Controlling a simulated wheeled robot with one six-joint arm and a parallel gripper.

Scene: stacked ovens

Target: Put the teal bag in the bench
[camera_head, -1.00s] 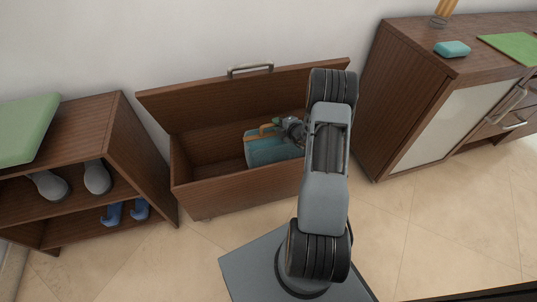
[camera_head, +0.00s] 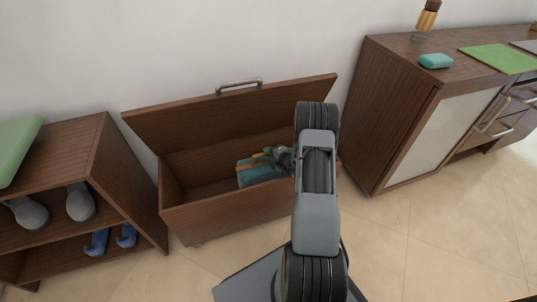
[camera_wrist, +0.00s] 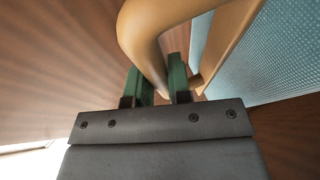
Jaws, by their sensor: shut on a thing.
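The teal bag (camera_head: 256,174) with tan handles is inside the open wooden bench (camera_head: 225,209), toward its right part. My gripper (camera_head: 279,157) is at the bag's top, at the handles. In the wrist view, my gripper's green fingers (camera_wrist: 160,85) are shut on a tan handle (camera_wrist: 140,35), with the bag's teal woven side (camera_wrist: 275,50) to the right. The bench lid stands up, leaning back, with a metal handle (camera_head: 239,86) on its top edge. The bag's bottom is hidden by the bench's front wall, and my arm covers the bench's right end.
A shoe shelf (camera_head: 100,165) with grey and blue shoes stands at the left. A brown cabinet (camera_head: 388,120) stands at the right, with a teal item (camera_head: 435,61) and a green mat (camera_head: 498,58) on top. The tiled floor in front is clear.

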